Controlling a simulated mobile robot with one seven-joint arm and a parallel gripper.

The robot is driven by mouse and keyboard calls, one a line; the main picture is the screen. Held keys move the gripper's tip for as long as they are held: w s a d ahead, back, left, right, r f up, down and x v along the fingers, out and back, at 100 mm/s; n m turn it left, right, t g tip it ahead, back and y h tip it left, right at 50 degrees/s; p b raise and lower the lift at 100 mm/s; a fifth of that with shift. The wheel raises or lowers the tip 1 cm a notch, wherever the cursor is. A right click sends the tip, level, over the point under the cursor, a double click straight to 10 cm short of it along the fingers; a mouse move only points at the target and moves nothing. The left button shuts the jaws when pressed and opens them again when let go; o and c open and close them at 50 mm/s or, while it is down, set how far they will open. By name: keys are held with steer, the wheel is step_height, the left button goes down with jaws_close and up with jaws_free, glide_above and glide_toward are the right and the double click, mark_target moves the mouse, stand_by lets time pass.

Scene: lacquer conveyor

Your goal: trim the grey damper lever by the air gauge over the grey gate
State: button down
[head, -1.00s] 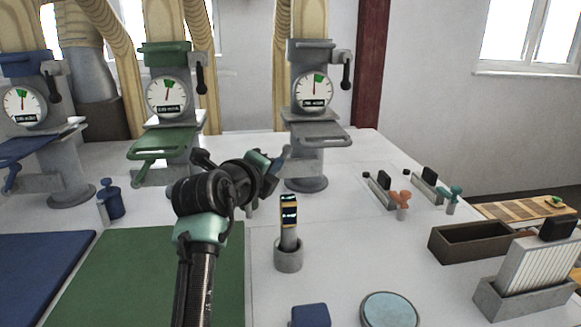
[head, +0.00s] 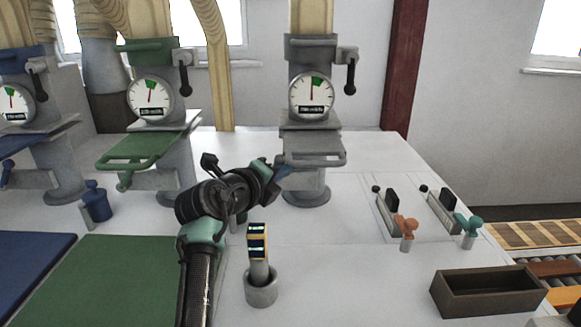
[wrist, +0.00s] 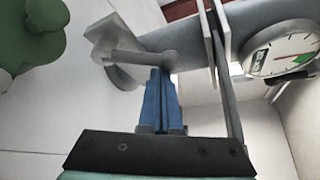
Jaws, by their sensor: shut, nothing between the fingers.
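The grey gate (head: 313,152) juts from the rightmost grey stand, under the round white air gauge (head: 312,97). A lever with a black handle (head: 350,76) hangs down from a grey bracket just right of the gauge. The gauge's needle points about straight up, near its green wedge, and the gauge shows sideways in the wrist view (wrist: 285,48). My gripper (head: 284,170) has its blue fingers shut and empty, at the gate's lower left. In the wrist view, the fingertips (wrist: 162,72) appear close to a grey rod's rounded end (wrist: 169,60); contact cannot be told.
A dark-and-yellow-banded tool stands in a grey cup (head: 261,291) before my arm. Slide units with orange (head: 407,229) and teal knobs (head: 468,228) sit at right.

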steer(key=shift+s+a, duration=0.1)
steer(key=shift+a, duration=0.05)
steer(key=shift+a+f+b, duration=0.1)
steer(key=shift+a+b, duration=0.05)
steer(key=shift+b, duration=0.9)
